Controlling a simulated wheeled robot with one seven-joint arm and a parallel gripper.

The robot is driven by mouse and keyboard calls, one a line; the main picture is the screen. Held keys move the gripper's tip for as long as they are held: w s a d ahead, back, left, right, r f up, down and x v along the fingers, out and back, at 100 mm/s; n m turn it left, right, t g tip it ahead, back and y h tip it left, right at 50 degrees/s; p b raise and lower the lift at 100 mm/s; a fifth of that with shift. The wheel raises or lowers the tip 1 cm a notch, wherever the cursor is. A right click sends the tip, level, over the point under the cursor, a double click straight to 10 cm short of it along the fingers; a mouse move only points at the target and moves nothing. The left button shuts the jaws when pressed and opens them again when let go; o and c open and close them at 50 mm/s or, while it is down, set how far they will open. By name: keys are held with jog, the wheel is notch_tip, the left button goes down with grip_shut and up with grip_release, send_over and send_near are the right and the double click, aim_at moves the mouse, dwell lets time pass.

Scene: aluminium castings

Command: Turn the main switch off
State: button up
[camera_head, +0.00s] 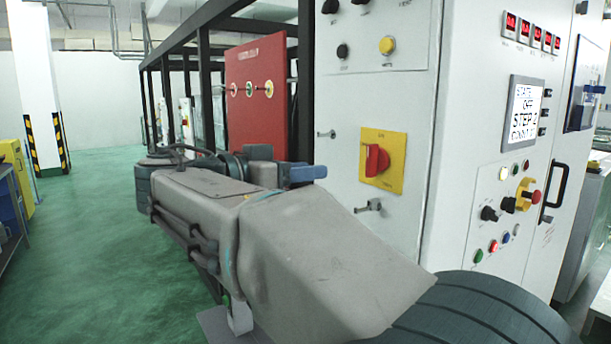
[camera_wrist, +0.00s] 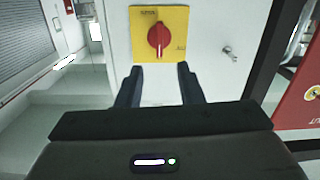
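The main switch is a red rotary knob (camera_head: 377,160) on a yellow square plate (camera_head: 396,146), mounted on the white cabinet panel. In the head view a blue-grey finger shows to the left of the switch, with a gap between; the rest of my gripper is largely hidden by my arm.
A metal latch (camera_head: 368,206) sticks out below the switch, and another small one (camera_head: 326,134) is at its upper left. A control panel with a screen (camera_head: 525,112), buttons and a red-yellow knob (camera_head: 527,195) stands at right. A red panel (camera_head: 256,95) is behind my arm.

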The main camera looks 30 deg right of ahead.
aim_at(368, 153)
jog(key=shift+m+g+h, duration=0.3)
jog(key=shift+m+h, duration=0.1)
jog(key=shift+m, duration=0.3)
jog(key=d+p, duration=0.1)
jog(key=d, duration=0.3)
jog(key=w+d+p, duration=0.1)
jog(key=d, duration=0.4)
jog(key=d+r, duration=0.1)
jog(key=d, duration=0.3)
jog(key=shift+w+d+r+p, duration=0.1)
jog(key=shift+w+d+p, duration=0.05)
jog(key=shift+d+p, duration=0.2)
jog(key=shift+a, duration=0.1)
jog(key=shift+c, duration=0.3)
grip_shut()
